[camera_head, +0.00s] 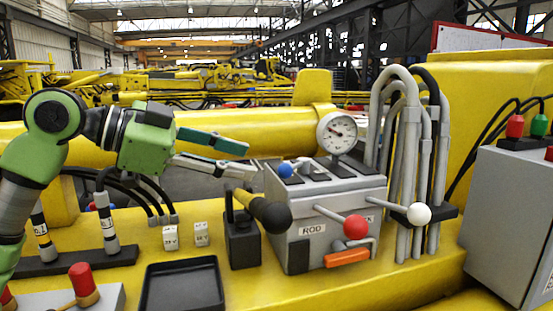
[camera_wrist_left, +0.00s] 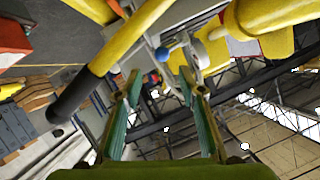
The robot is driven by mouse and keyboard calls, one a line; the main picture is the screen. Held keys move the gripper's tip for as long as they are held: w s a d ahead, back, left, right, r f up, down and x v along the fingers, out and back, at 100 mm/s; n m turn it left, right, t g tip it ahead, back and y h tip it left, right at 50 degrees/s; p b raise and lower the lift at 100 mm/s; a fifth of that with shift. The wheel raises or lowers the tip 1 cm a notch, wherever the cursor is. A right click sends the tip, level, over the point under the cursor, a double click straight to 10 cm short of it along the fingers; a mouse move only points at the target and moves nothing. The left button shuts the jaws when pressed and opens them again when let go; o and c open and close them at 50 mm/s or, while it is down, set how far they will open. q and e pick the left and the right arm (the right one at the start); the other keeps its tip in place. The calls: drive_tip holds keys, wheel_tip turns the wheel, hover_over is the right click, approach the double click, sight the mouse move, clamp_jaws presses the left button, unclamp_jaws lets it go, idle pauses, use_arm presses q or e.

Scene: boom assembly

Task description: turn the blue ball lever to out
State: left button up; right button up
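A short gap separates the fingertips from the ball, and nothing is between the fingers. The lever's stem is mostly hidden. My right gripper is in neither view.
Red (camera_head: 355,227) and white (camera_head: 418,213) ball levers stick out in front. Grey hoses (camera_head: 405,140) rise at right.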

sight(279, 169)
use_arm(q)
drive_tip(key=p+x, duration=0.3)
drive_tip(key=x, duration=0.5)
drive_tip(key=shift+w+d, duration=0.1)
drive_tip(key=shift+w, duration=0.2)
drive_tip(key=shift+d+f, duration=0.1)
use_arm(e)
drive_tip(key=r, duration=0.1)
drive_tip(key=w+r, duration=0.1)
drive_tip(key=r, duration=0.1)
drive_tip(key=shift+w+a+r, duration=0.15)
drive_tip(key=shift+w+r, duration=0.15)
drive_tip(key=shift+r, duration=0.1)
use_arm(q)
drive_tip(key=shift+w, duration=0.1)
clamp_jaws()
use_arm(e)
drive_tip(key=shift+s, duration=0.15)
